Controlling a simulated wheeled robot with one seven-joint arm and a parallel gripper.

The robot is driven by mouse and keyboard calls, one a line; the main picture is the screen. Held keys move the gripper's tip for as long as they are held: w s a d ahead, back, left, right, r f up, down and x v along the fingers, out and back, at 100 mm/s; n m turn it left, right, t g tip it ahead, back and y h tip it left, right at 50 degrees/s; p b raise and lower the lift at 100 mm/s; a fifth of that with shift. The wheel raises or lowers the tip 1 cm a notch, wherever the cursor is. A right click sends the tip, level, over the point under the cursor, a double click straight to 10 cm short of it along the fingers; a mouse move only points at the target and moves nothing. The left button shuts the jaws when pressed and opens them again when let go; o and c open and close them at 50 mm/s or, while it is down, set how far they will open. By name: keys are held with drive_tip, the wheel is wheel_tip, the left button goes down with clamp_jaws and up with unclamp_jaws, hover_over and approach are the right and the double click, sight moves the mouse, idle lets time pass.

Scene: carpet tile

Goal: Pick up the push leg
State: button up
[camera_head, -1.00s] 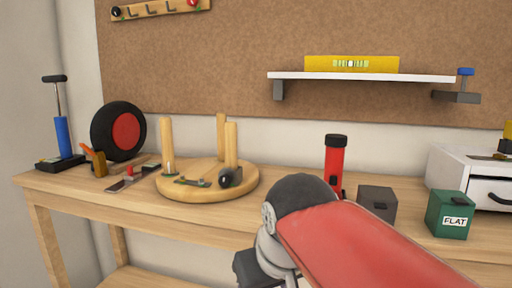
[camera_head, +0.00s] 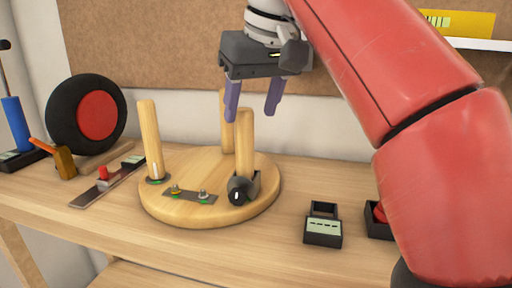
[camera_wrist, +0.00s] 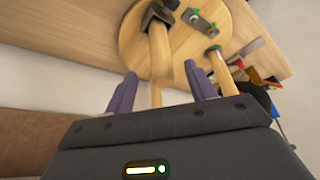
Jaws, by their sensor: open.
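A round wooden stool seat (camera_head: 180,210) lies upside down on the bench with three wooden legs standing up. The left leg (camera_head: 150,135) has a small silver pin at its foot. The front right leg (camera_head: 245,140) has a black knobbed clamp (camera_head: 240,190) at its foot. The back leg (camera_head: 226,125) is partly hidden. I cannot tell for sure which is the push leg. My gripper (camera_head: 253,106) is open and empty above the seat, its purple fingers pointing down near the tops of the back and right legs. The wrist view also shows the fingers (camera_wrist: 161,92) apart.
A metal plate with two screws (camera_head: 190,196) lies on the seat. A black box with a display (camera_head: 323,228) stands on the bench to the right.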

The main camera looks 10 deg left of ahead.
sight(243, 134)
drive_tip(key=shift+a+x, duration=0.15)
drive_tip(key=shift+x, duration=1.6)
drive_tip(key=shift+a+x, duration=0.15)
drive_tip(key=shift+x, duration=1.55)
drive_tip(key=shift+w+r, duration=0.1)
drive_tip(key=shift+r, duration=0.05)
drive_tip(key=c, duration=1.1)
